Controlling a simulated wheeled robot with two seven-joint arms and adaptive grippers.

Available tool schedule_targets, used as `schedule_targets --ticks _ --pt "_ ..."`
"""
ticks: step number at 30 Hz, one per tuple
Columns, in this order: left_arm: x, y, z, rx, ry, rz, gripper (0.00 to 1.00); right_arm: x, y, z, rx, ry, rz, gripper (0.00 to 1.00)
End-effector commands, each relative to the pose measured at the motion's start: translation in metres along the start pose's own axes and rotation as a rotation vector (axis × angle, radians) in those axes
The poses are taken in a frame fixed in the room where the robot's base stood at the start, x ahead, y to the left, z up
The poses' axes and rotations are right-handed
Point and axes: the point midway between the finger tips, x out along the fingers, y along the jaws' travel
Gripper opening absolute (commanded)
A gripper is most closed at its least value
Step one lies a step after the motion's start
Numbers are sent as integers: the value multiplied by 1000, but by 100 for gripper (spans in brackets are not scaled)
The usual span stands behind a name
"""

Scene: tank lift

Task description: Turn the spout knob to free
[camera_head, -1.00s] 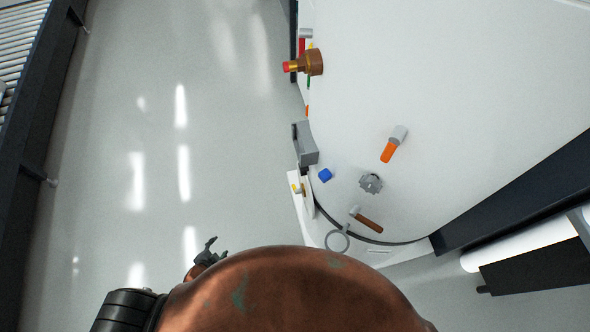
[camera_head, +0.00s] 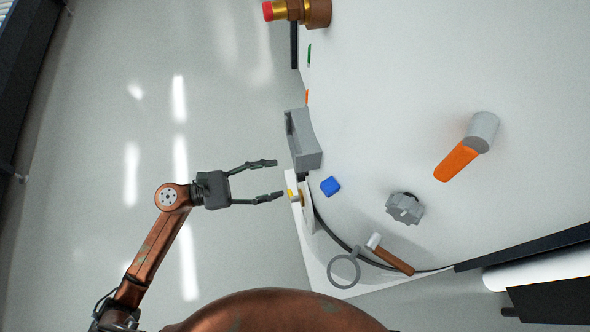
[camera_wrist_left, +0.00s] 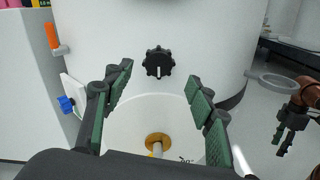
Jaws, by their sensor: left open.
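A dark lobed knob (camera_wrist_left: 158,62) with a white mark pointing down is on the white tank wall (camera_wrist_left: 205,40) in the left wrist view. Below it, between my fingers, is a pale round plate (camera_wrist_left: 120,125) with a brass hub (camera_wrist_left: 158,140) and small unreadable print. In the head view a small yellow and white fitting (camera_head: 293,191) is at the tank's left edge. Which is the spout knob I cannot tell. My left gripper (camera_head: 280,180) is open and empty, left of that fitting and apart from it. My right gripper (camera_wrist_left: 285,138) shows small at the right of the wrist view.
A brass fitting with a red end (camera_head: 290,10) is at the top. Floor left is clear.

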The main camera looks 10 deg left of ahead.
Motion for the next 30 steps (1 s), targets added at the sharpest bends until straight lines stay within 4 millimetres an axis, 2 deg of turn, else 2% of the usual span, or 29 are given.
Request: schedule_targets --ticks 6,12,23,30 --pt "36 1 0 -4 -4 1 51 -18 -3 -1 1 2 -5 40" --pt "59 1 0 -6 -3 3 51 -30 -5 -1 2 2 -8 40" --pt "66 1 0 -8 -3 5 51 -34 -5 -1 2 2 -9 40" --pt "65 1 0 -8 -3 5 36 -34 -6 -1 2 2 -10 40"
